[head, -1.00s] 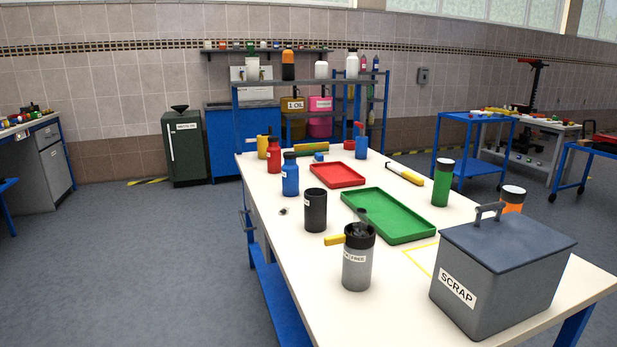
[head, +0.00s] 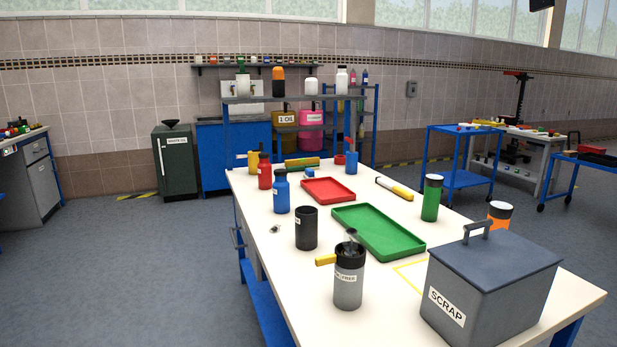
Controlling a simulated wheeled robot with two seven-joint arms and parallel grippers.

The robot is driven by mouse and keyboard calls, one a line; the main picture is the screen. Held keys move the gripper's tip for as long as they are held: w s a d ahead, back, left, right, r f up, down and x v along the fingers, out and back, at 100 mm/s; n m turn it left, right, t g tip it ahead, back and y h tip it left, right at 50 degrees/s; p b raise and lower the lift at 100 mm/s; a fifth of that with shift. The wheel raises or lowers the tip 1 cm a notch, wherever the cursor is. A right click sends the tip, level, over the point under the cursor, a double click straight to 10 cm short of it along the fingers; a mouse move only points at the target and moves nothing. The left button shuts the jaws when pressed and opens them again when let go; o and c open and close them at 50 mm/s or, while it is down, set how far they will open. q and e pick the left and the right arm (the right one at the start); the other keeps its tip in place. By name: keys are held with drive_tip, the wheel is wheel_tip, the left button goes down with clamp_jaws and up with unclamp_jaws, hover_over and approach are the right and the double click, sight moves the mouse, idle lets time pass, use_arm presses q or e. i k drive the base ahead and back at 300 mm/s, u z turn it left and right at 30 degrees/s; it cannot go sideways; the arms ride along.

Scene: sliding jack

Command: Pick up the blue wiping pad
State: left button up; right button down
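I cannot make out a blue wiping pad for certain. A small blue block (head: 311,169) lies at the far end of the white workbench (head: 270,262), beside a yellow and green item (head: 301,162); it is too small to tell whether it is the pad. Neither of my grippers is in view.
The bench holds a red tray (head: 328,190), a green tray (head: 378,231), a grey SCRAP bin (head: 490,285), a grey can (head: 348,286), a black cup (head: 306,229) and several bottles. Open floor (head: 120,270) lies left of the bench.

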sight(310, 172)
drive_tip(key=u, duration=1.05)
drive_tip(key=i, duration=4.7)
drive_tip(key=z, duration=1)
drive_tip(key=i, duration=3.5)
drive_tip(key=u, duration=2.75)
